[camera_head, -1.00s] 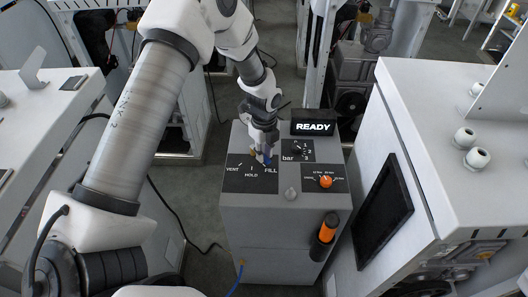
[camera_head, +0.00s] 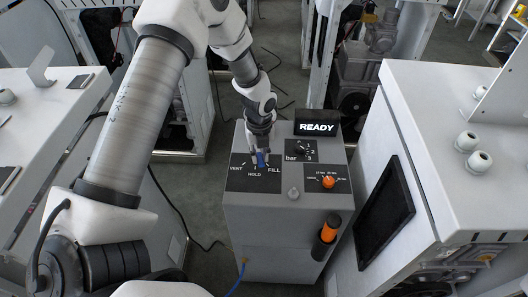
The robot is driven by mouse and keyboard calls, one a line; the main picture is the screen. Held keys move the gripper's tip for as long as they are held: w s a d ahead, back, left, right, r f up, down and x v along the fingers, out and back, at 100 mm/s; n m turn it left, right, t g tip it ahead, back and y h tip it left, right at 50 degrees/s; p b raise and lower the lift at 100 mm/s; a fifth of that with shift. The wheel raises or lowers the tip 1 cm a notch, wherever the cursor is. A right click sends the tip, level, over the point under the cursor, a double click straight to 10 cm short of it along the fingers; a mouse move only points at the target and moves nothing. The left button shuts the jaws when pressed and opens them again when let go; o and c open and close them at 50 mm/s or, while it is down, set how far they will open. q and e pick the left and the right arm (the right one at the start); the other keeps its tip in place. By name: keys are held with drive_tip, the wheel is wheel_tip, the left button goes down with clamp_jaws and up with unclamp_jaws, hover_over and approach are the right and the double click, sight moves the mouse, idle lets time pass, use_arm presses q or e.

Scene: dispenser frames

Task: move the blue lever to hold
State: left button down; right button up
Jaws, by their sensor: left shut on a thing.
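The blue lever (camera_head: 262,160) stands on the black dial plate (camera_head: 240,183) marked VENT, HOLD and FILL, on top of the grey dispenser cabinet (camera_head: 270,215). My left gripper (camera_head: 261,155) reaches down from above and is shut on the blue lever. The lever shows between the HOLD and FILL labels; its exact pointing is partly hidden by the fingers. My right gripper is not in view.
A lit READY sign (camera_head: 317,127) stands at the cabinet's back right. A bar knob (camera_head: 301,150), an orange knob (camera_head: 328,182) and a grey button (camera_head: 293,193) are right of the lever. A white cabinet (camera_head: 430,110) stands close on the right.

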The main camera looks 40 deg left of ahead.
use_arm(q)
drive_tip(key=shift+s+a+f+m+p, duration=0.15)
drive_tip(key=shift+s+a+m, duration=0.2)
drive_tip(key=shift+m, duration=0.4)
drive_tip(key=shift+s+a+f+m+p, duration=0.1)
drive_tip(key=shift+s+a+m+p, duration=0.1)
drive_tip(key=shift+s+m, duration=0.4)
drive_tip(key=shift+w+m, duration=0.2)
drive_tip(key=shift+m, duration=0.05)
drive_tip(key=c, duration=1)
unclamp_jaws()
drive_tip(key=shift+w, duration=0.1)
drive_tip(key=shift+c, duration=0.2)
drive_tip(key=shift+w, duration=0.2)
wheel_tip(320, 180, up, 12)
drive_tip(key=shift+a+f, duration=0.1)
